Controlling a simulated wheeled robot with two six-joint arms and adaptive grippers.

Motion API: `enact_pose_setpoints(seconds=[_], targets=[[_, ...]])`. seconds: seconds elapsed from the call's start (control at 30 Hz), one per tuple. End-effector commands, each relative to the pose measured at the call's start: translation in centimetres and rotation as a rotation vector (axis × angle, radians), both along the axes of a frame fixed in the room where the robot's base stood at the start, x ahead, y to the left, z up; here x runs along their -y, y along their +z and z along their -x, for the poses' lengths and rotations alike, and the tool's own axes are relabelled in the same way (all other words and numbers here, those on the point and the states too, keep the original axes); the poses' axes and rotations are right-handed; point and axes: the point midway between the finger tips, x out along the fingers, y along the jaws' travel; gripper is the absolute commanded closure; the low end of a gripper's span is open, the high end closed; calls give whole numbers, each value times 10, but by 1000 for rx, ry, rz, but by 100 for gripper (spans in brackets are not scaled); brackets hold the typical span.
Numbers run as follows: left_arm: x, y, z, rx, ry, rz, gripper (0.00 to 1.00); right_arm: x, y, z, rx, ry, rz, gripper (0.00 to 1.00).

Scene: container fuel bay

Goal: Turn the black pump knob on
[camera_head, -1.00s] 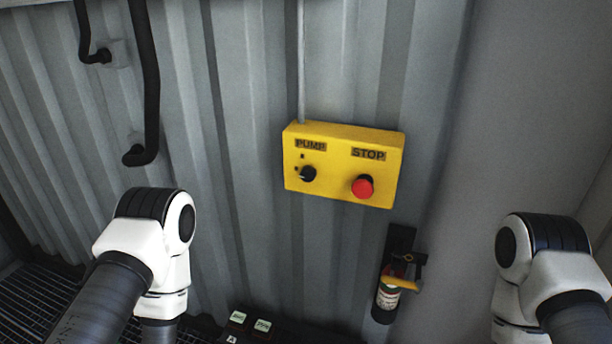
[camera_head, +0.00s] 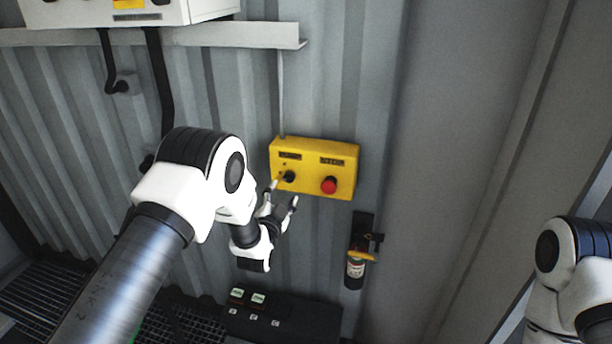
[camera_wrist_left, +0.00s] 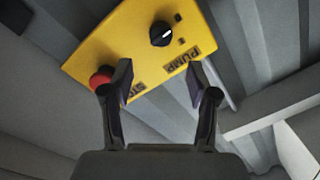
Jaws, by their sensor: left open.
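The black pump knob (camera_head: 289,176) is on the left of a yellow box (camera_head: 345,155) on the corrugated wall, under a label. A red stop button (camera_head: 329,185) is to its right. My left gripper (camera_head: 283,192) is open and empty, just in front of the box and near the knob. In the left wrist view the knob (camera_wrist_left: 162,34), with a white mark on it, lies beyond the open fingertips (camera_wrist_left: 158,82), not between them. The red button (camera_wrist_left: 101,79) shows beside one finger there. My right gripper is out of view; only part of that arm shows.
A dark case with labels (camera_head: 285,318) stands low in front. A pale ledge (camera_head: 200,36) with a white cabinet (camera_head: 65,12) is at upper left. Hoses hang left.

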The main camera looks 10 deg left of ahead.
Motion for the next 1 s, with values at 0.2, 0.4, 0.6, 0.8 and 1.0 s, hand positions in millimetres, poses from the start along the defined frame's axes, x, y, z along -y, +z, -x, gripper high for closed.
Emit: enact_pose_setpoints(seconds=[0.2,0.4,0.6,0.8,1.0], targets=[[-1,4,-27,3,1,0,41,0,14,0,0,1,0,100],[-2,1,-62,0,1,0,41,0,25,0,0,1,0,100],[-2,0,-77,-2,1,0,41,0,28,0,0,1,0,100],[-2,-1,-77,-2,1,0,41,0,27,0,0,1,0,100],[-2,-1,-77,-2,1,1,100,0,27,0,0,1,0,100]])
